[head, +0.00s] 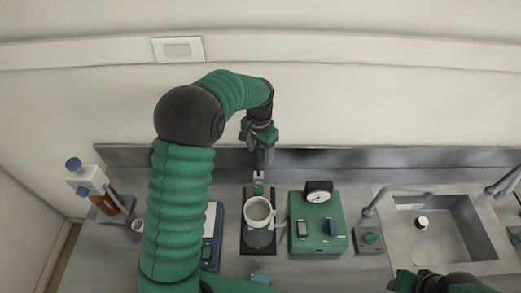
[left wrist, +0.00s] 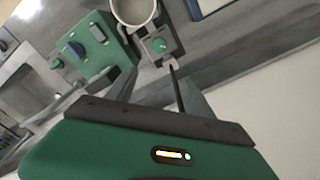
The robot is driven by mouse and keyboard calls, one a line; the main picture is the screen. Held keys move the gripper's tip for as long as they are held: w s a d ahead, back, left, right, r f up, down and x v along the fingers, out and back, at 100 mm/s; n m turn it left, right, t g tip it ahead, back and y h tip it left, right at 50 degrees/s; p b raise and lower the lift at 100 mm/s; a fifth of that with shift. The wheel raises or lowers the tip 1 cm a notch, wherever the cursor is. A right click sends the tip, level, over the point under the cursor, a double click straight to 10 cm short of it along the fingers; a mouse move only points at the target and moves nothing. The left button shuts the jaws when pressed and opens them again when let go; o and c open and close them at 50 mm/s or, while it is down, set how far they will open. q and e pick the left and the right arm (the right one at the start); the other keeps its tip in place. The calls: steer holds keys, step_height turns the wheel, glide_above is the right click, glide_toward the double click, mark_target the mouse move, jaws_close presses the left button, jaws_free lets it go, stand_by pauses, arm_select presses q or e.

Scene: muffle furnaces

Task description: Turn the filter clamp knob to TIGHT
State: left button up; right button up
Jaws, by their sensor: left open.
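The filter clamp knob (left wrist: 159,45) is a small green round knob with a pale mark on a grey block, beside the white funnel cup (left wrist: 134,10) in the left wrist view. In the head view the knob (head: 258,188) shows just behind the white cup (head: 258,211). My left gripper (head: 262,168) points down above the knob, open and empty. In the left wrist view its two fingers (left wrist: 152,72) stand apart, with the knob beyond the tips and no visible contact. My right gripper (head: 425,279) is partly in view at the lower right; its jaws are unclear.
A green box with a gauge (head: 317,222) stands right of the cup, then a small grey box with a green knob (head: 370,239) and a sink (head: 450,236). The wall is close behind.

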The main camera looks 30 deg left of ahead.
arm_select(q)
steer(key=shift+a, duration=0.1)
step_height(320, 180, up, 17)
steer(key=b, duration=0.4)
steer(key=shift+s+f, duration=0.15)
